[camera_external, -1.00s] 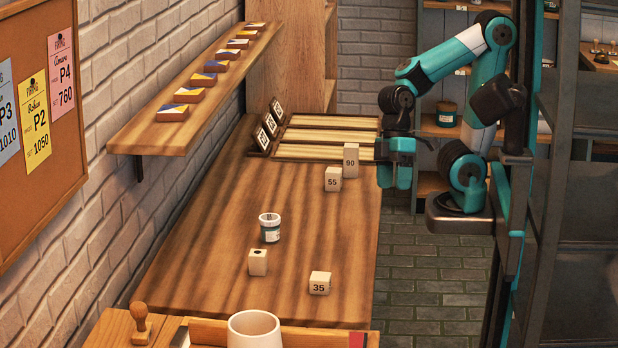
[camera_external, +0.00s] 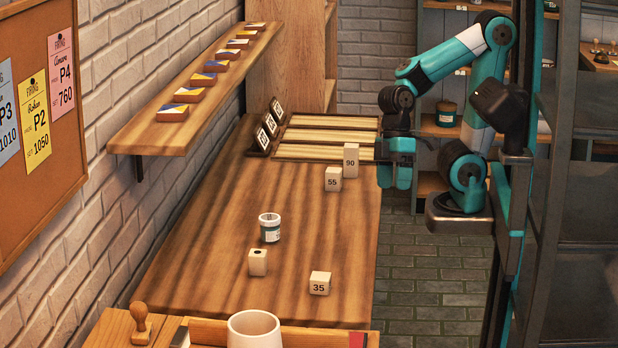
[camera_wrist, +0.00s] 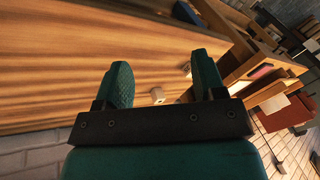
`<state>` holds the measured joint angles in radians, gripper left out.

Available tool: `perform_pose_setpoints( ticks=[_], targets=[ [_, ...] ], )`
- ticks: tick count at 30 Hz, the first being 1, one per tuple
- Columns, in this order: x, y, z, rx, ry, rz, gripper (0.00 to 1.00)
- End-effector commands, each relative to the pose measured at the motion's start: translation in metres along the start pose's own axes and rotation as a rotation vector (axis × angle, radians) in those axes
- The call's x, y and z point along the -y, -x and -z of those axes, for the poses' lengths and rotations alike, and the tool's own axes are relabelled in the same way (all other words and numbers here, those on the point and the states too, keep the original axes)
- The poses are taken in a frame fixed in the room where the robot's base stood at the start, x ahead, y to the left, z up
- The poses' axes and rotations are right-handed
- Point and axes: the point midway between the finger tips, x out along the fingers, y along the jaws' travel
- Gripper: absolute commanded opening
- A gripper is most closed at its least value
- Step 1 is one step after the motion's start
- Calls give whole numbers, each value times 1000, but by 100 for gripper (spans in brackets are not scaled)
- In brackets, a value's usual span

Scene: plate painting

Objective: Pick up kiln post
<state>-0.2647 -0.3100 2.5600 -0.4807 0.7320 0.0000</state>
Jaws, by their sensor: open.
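Pale kiln posts stand on the wooden table: a tall one marked 90 (camera_external: 351,160), one marked 55 (camera_external: 333,179) beside it, and one marked 35 (camera_external: 320,283) near the front. A small pale block with a dark dot (camera_external: 258,262) stands to its left. My gripper (camera_external: 395,182) is at the table's right edge, right of the 90 post and apart from it. In the wrist view my gripper's two teal fingers (camera_wrist: 162,78) are spread with nothing held.
A labelled jar (camera_external: 270,228) stands mid-table. Slatted boards (camera_external: 325,152) and small numbered signs (camera_external: 270,125) are at the far end. A white pot (camera_external: 254,328) and a stamp (camera_external: 140,323) are at the near end. A wall shelf (camera_external: 195,90) overhangs the left side.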

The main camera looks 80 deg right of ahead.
Motion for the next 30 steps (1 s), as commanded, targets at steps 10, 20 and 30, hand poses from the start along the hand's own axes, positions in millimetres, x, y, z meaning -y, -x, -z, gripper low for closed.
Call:
perform_pose_setpoints(
  ticks=[10,20,30],
  targets=[
    [0,0,0,0,-4,2,72],
    [1,-40,55,31,-695,293,72],
    [-26,-80,126,304,-1850,803,72]
  ],
)
